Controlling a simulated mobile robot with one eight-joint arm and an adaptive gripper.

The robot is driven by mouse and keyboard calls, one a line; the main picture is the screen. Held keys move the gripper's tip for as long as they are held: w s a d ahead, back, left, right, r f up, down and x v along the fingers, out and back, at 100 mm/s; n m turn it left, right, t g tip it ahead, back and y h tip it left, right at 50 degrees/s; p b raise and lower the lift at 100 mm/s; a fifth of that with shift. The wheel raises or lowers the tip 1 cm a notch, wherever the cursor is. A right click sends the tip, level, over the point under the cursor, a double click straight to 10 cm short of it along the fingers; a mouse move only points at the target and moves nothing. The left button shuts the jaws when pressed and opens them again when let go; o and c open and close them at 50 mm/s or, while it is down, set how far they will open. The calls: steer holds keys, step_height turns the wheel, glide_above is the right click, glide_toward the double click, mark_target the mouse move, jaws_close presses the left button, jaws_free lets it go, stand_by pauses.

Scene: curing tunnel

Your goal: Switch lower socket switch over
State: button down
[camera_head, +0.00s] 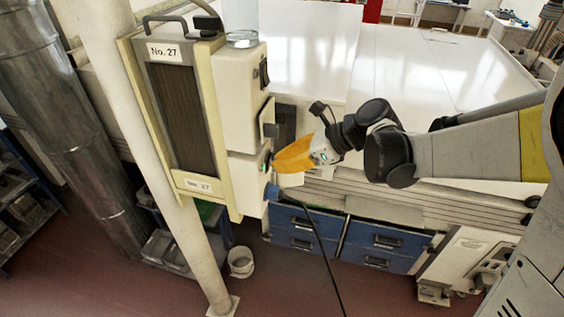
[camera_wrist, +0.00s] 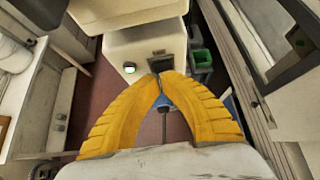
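The panel unit marked No. 27 (camera_head: 180,110) carries an upper cream box (camera_head: 240,100) and a lower cream box (camera_head: 245,180) on its right side. In the wrist view the lower box (camera_wrist: 125,45) shows a lit green lamp (camera_wrist: 129,68) and a dark recessed part (camera_wrist: 159,66), likely the switch; its position is unclear. A blue socket (camera_head: 271,192) sits low on the lower box. My gripper (camera_head: 277,163) is beside this box's right face. In the wrist view its yellow fingers (camera_wrist: 161,78) meet at the tips, just before the dark part, holding nothing visible. Contact cannot be told.
A dark cable (camera_head: 323,255) hangs below my gripper. A white bench (camera_head: 420,65) lies behind, with blue drawers (camera_head: 385,240) underneath. A pale pole (camera_head: 150,160) stands left of the unit, and a white bucket (camera_head: 241,262) is on the floor.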

steer(key=shift+w+a+r+b, duration=0.2)
steer(key=shift+a+r+b, duration=0.1)
steer(key=shift+a, duration=0.25)
steer(key=shift+r, duration=0.2)
